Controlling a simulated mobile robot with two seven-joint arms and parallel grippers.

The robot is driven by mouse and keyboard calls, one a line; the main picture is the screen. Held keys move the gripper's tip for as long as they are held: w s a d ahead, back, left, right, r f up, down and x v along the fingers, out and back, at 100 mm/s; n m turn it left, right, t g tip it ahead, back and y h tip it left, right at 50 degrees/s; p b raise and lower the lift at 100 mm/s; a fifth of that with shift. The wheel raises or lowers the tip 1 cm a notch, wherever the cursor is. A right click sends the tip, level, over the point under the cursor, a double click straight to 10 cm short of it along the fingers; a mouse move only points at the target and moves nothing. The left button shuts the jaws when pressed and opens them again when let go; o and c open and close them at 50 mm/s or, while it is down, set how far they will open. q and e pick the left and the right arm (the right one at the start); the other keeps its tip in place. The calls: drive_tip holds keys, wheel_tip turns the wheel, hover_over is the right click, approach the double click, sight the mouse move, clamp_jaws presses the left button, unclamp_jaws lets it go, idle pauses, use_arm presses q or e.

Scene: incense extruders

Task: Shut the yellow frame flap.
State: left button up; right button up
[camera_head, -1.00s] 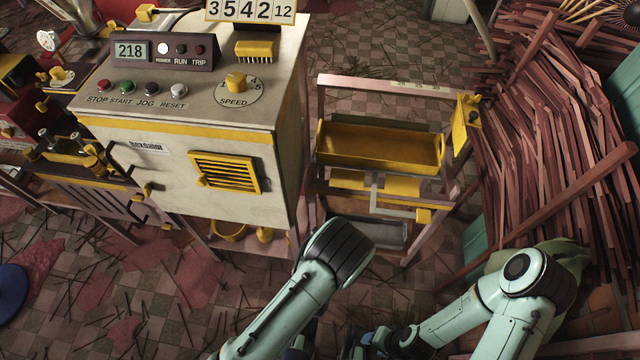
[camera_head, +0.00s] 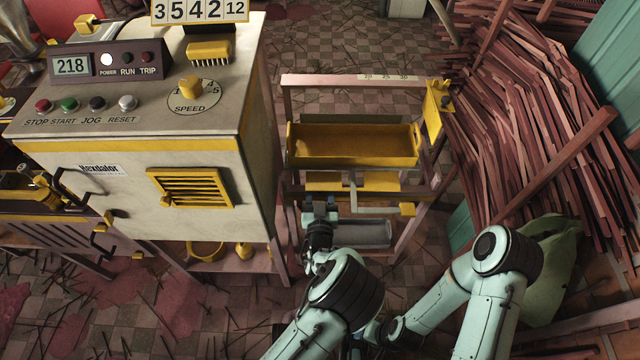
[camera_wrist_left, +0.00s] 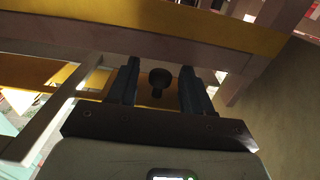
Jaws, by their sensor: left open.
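A pink-framed rack (camera_head: 345,80) stands right of the machine and holds a yellow tray (camera_head: 355,160). Below the tray are yellow panels (camera_head: 325,181) (camera_head: 380,181) with a grey bar in front; I cannot tell which yellow part is the flap or how far it stands open. My left gripper (camera_head: 320,208) is just under the left panel, open. In the left wrist view, a dark round knob (camera_wrist_left: 158,78) sits between its open fingers (camera_wrist_left: 162,92), in front of a yellow-brown surface; contact is unclear. My right forearm comes in low at the right; its gripper (camera_head: 368,334) is barely visible.
The cream machine (camera_head: 110,215) stands close on the left. A yellow plate with a dark knob (camera_head: 438,108) hangs on the rack's right post. A grey metal tray (camera_head: 365,234) is low in the rack. Piled reddish sticks (camera_head: 540,130) fill the right side.

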use_arm(q)
drive_tip(key=shift+w, duration=1.3)
use_arm(e)
drive_tip(key=shift+w+d+f, duration=0.1)
drive_tip(key=shift+w+f, duration=0.15)
drive_tip(key=shift+w, duration=0.05)
